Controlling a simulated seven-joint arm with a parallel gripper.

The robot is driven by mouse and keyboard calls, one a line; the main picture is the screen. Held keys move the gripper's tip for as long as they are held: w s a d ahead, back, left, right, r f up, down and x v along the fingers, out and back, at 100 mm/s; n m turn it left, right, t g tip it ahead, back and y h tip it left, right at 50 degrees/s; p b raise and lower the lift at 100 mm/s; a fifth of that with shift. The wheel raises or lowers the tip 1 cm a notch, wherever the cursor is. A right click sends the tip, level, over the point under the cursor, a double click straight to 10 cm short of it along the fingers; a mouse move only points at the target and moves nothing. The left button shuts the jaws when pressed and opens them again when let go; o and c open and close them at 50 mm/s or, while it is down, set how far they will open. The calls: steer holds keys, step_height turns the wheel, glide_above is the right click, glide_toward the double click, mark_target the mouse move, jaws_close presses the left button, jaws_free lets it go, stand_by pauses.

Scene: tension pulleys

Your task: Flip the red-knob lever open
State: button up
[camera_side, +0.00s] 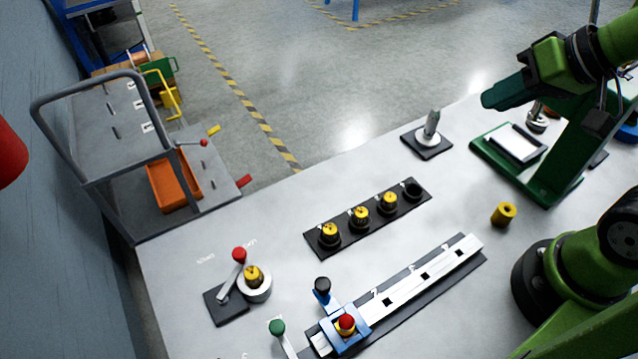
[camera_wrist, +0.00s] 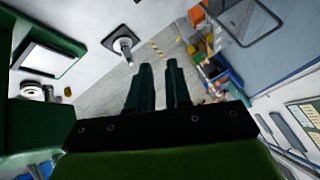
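The red-knob lever (camera_side: 233,277) is at the left of the white table in the side view. Its red knob (camera_side: 239,254) tops a grey arm that rises from a dark square base (camera_side: 226,306). The knob is near faint white lettering on the table; an end position is hard to tell. A white round holder (camera_side: 256,291) with a yellow pulley (camera_side: 253,271) stands close beside the arm. My gripper (camera_side: 488,98) is high at the upper right, far from the lever. The wrist view shows its two fingers (camera_wrist: 160,67) apart, with nothing between them. I cannot identify the lever there.
A black rack (camera_side: 345,237) with yellow pulleys is mid-table. A white rail (camera_side: 420,278) with a blue slider (camera_side: 355,330) lies in front, near a green-knob lever (camera_side: 277,327). A spindle stand (camera_side: 430,136) is at the back; a loose yellow pulley (camera_side: 503,214) sits right. A grey cart (camera_side: 110,130) stands left.

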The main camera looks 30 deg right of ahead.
steer(key=w+a+f+n+g, duration=0.1)
steer(key=f, duration=0.1)
steer(key=w+a+f+n+g, duration=0.1)
steer(key=a+f, duration=0.1)
steer(key=w+a+f+n+g, duration=0.1)
steer(key=f, duration=0.1)
steer(key=shift+a+f+n+h, duration=0.1)
steer(key=shift+a+n+h, duration=0.2)
steer(key=shift+n, duration=0.1)
jaws_close()
steer(key=w+a+f+n+g+y, duration=0.1)
steer(key=w+a+f+n+g, duration=0.1)
steer(key=a+f+n, duration=0.45)
steer(key=a+r+n+y, duration=0.1)
steer(key=a+n+y, duration=0.1)
steer(key=a+n, duration=0.7)
steer(key=s+a+r+n+g+y, duration=0.1)
steer(key=a+r+n+y, duration=0.1)
steer(key=a+n, duration=0.7)
steer(key=shift+n+y, duration=0.3)
steer(key=shift+n, duration=0.55)
steer(key=shift+s, duration=0.1)
steer(key=x, duration=1)
steer(key=shift+s, duration=0.15)
steer(key=w+a, duration=0.2)
steer(key=shift+w+a+f, duration=0.1)
steer(key=shift+w+f, duration=0.1)
steer(key=shift+w, duration=0.1)
steer(key=shift+w+a, duration=0.25)
